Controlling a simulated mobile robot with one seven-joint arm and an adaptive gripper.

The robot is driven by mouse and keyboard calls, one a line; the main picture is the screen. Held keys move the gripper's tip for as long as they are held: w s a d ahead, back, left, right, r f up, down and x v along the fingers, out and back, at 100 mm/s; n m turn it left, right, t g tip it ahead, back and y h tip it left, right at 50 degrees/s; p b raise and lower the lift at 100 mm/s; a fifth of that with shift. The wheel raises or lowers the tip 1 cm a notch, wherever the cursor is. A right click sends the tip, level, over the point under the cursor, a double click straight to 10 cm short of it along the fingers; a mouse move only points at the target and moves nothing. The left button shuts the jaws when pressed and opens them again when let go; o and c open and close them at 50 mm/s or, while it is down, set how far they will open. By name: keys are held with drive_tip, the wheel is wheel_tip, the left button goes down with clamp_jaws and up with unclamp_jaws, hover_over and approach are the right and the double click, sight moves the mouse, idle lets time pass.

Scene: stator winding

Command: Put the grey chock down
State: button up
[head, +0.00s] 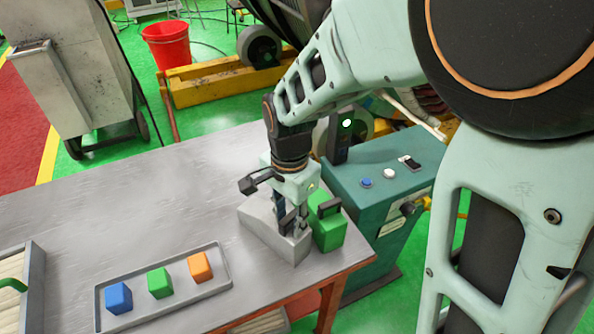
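The grey chock (262,226) is a wedge-shaped block at the right end of the metal table, with its low end towards the left. My gripper (290,220) points down onto its top, and its dark fingers appear closed at the chock's grip. The fingers and wrist hide most of that grip. The chock's underside looks level with the table top, but I cannot tell whether it touches or hangs just above it.
A green chock (330,236) with a black handle stands just right of the grey one, near the table's edge. A tray (222,287) with blue, green and orange blocks lies in front. The table (130,210) is clear to the left. A teal control cabinet (385,215) stands beyond.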

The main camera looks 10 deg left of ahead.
drive_tip(key=shift+r, duration=0.1)
wheel_tip(320, 180, up, 12)
idle(0.5)
drive_tip(key=shift+d, duration=0.1)
